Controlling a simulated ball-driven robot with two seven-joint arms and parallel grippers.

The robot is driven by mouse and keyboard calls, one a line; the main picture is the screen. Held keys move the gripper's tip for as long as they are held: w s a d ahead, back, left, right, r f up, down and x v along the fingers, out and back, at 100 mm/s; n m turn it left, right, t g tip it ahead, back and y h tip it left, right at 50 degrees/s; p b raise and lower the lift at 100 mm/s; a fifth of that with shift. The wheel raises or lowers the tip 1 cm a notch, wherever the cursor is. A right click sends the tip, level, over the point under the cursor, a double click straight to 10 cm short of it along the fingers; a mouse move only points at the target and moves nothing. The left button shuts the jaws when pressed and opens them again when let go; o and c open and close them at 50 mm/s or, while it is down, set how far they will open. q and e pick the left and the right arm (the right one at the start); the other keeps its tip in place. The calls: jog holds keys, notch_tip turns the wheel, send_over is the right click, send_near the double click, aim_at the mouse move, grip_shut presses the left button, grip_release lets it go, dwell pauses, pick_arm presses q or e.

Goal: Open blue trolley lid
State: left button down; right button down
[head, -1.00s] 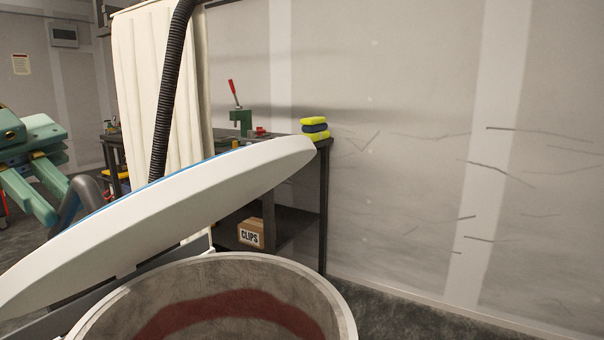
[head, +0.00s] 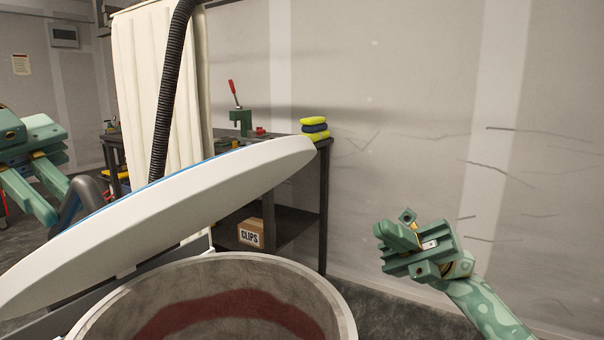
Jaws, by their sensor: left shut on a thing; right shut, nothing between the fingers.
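The trolley lid (head: 180,220) is tilted up, its left end low and its right end high. Its white underside faces me, and a thin blue strip of its top shows along the upper edge. The round trolley tub (head: 345,315) below is uncovered at the front, with a dark red band inside. My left gripper (head: 48,200) is at the far left, shut on a grey curved handle (head: 85,188) behind the lid; the exact contact is partly hidden. My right gripper (head: 392,240) is shut and empty, in the air to the right of the tub, touching nothing.
A dark workbench (head: 322,190) stands behind, with yellow and dark pads (head: 314,128), a green press (head: 240,120) and a "CLIPS" box (head: 251,232) on its lower shelf. A black hose (head: 170,95) hangs behind the lid. The floor right of the tub is clear.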

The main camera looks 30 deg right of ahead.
aim_at(313, 152)
jog(key=x, duration=0.4)
jog(key=w+x, duration=0.1)
jog(key=x, duration=0.3)
jog(key=r+x, duration=0.1)
jog(key=x, duration=0.3)
jog(key=shift+w+d, duration=0.3)
jog(key=shift+d, duration=0.1)
jog(key=shift+w+a+r, duration=0.15)
jog(key=shift+w+r, duration=0.15)
jog(key=shift+r, duration=0.15)
jog(key=shift+w+r, duration=0.15)
jog(key=shift+r, duration=0.25)
pick_arm(q)
jog(key=shift+d+f, duration=0.15)
jog(key=shift+f, duration=0.1)
pick_arm(e)
jog(key=shift+w+a+r+m+t, duration=0.2)
jog(key=shift+w+r+m+t, duration=0.25)
jog(key=shift+r+m+t, duration=0.2)
pick_arm(q)
jog(key=c, duration=1.4)
grip_release()
jog(key=shift+r, duration=0.15)
pick_arm(e)
jog(key=shift+s+a, duration=0.1)
